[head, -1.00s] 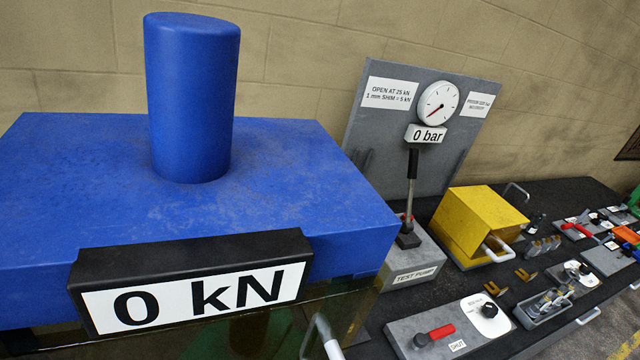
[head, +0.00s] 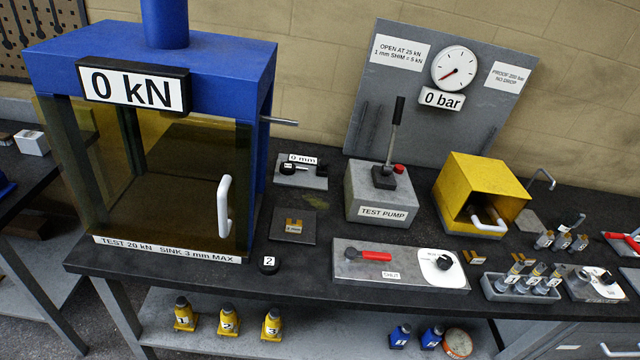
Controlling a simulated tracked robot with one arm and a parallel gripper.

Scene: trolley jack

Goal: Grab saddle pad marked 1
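I cannot make out a saddle pad marked 1. A small black round piece with a white label 2 (head: 268,264) sits on the bench's front edge, right of the press door; it may be a pad of that kind. A yellow bottle-shaped piece marked 1 (head: 184,316) stands on the lower shelf, with similar ones marked 2 (head: 228,322) and 3 (head: 271,325) beside it. A blue piece marked 1 (head: 400,337) is further right on that shelf. My gripper is not in view.
The blue press (head: 250,70) reads 0 kN; its tinted door has a white handle (head: 224,207). The test pump (head: 382,200), yellow box (head: 470,185), valve plate (head: 345,270) and slotted tray (head: 490,290) crowd the black bench. A dark bench (head: 60,165) stands left.

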